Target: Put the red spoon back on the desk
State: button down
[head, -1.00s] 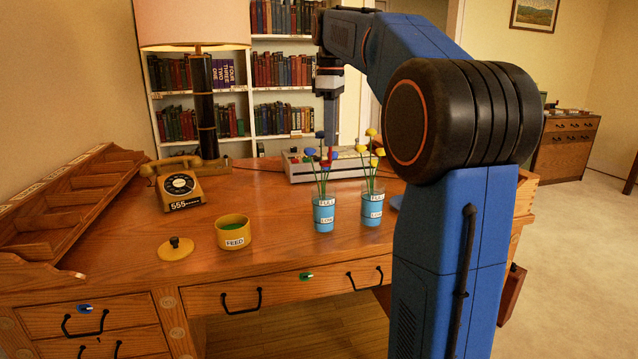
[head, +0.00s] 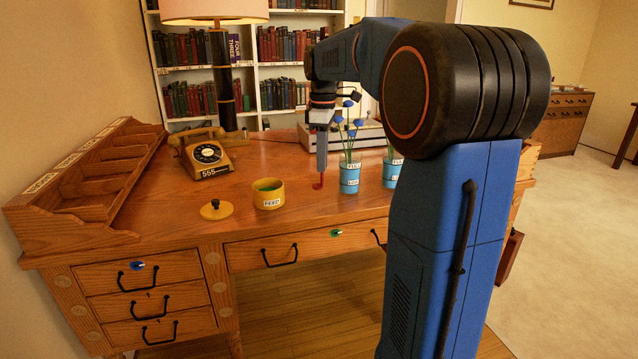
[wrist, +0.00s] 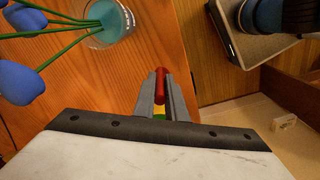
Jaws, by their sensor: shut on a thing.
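My gripper (head: 321,168) points down over the front part of the desk (head: 290,160), just left of a blue glass of flowers (head: 349,180). It is shut on the red spoon (head: 318,183), which shows at its tip, low over the desk top. I cannot tell whether the spoon touches the wood. In the wrist view the red spoon (wrist: 161,84) sits between the two fingers (wrist: 160,95), with the desk edge beside it. Most of the spoon is hidden by the fingers.
A second blue glass (head: 391,172) stands farther right, partly behind my arm. A yellow FEED tin (head: 268,195), its lid (head: 216,209) and a telephone (head: 206,158) stand to the left. A grey device (head: 370,137) is behind. Clear wood lies between tin and gripper.

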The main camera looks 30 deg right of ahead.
aim_at(322, 185)
jog(key=shift+f, duration=2.65)
jog(key=shift+f, duration=0.1)
jog(key=c, duration=1.8)
grip_release()
notch_tip(322, 185, up, 12)
jog(key=shift+r, duration=0.1)
jog(key=s+a+f+m+t, duration=0.1)
jog(key=s+a+f+m, duration=0.2)
jog(key=s, duration=0.7)
jog(key=s+a+f+m+t, duration=0.2)
jog(key=s+a+f+m, duration=0.1)
jog(key=s+a+f, duration=0.5)
jog(key=s+a+f+m+t, duration=0.1)
jog(key=s+a+f+m, duration=0.2)
jog(key=s+a+f, duration=0.3)
jog(key=s+f, duration=0.5)
jog(key=s, duration=0.1)
jog(key=shift+t, duration=0.4)
